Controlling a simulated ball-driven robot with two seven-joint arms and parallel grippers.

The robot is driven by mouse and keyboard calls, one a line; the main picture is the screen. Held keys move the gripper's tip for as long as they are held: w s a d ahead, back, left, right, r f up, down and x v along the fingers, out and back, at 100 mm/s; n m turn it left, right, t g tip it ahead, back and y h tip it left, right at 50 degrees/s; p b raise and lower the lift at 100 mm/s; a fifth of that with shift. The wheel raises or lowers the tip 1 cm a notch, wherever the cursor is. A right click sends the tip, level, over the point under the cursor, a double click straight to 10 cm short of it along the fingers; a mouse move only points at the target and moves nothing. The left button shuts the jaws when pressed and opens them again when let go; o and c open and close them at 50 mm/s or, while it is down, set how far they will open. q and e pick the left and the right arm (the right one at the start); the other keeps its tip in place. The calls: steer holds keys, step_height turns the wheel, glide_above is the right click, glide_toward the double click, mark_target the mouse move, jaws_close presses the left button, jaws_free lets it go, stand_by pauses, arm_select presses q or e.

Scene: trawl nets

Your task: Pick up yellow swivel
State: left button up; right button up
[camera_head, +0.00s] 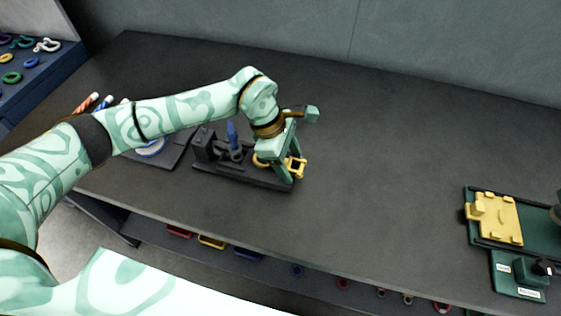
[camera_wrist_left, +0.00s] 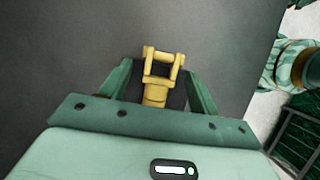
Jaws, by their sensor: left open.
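The yellow swivel (camera_head: 297,166) sits at the right end of a dark holder (camera_head: 240,176) on the bench in the head view. In the left wrist view the swivel (camera_wrist_left: 158,75) lies between the two green fingers, with its forked end pointing away. My left gripper (camera_head: 285,165) is down at the swivel; in the left wrist view my left gripper (camera_wrist_left: 160,82) is open, with a finger on each side of it. Whether the fingers touch it I cannot tell. My right gripper is not in view.
A blue tool (camera_head: 232,134) stands upright in the holder. A green fixture with a yellow plate (camera_head: 495,218) is at the right. A rack with coloured rings (camera_head: 30,62) is at the far left. The bench (camera_head: 390,170) between holder and fixture is clear.

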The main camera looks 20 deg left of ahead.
arm_select(q)
jaws_close()
steer(key=shift+w+r, duration=0.1)
steer(key=shift+r, duration=0.5)
steer(key=s+a+r+p, duration=0.2)
steer(key=s+a+r, duration=0.1)
steer(key=s+r, duration=0.8)
steer(key=s, duration=0.3)
steer(key=shift+r, duration=0.4)
